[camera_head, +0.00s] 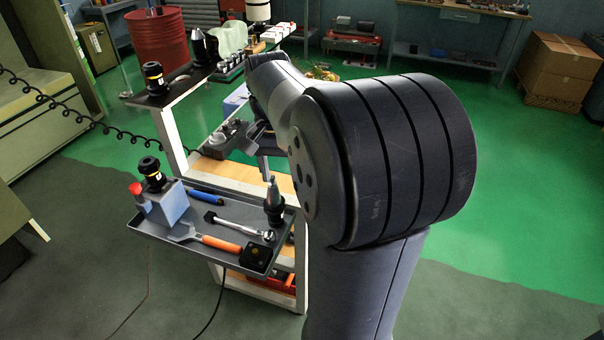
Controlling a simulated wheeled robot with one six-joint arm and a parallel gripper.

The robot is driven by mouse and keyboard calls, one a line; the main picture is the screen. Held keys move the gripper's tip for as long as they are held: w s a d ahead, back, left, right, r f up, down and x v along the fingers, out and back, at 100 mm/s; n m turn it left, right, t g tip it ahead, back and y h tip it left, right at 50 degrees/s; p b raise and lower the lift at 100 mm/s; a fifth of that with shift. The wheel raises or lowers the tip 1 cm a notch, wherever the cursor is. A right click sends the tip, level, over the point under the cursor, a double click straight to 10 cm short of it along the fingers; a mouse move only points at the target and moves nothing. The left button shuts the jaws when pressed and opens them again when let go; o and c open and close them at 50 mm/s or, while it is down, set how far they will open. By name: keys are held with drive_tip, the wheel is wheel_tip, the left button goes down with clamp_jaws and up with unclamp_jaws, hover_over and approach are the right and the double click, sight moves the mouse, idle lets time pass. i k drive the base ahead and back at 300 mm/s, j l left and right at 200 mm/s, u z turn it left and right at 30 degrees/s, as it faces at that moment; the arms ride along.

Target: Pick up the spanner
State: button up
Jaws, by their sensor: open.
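My gripper (259,155) is above and behind the tray, clear of the spanner and holding nothing that I can see. It is open, though my own arm hides part of it.
A small black block (255,257) sits by the handle end.

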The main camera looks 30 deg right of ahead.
sight(225, 245)
drive_tip(key=i+j+u, duration=0.3)
drive_tip(key=i, duration=0.2)
drive_tip(key=i+j+u, duration=0.25)
drive_tip(key=i, duration=0.25)
drive_tip(key=k, duration=0.1)
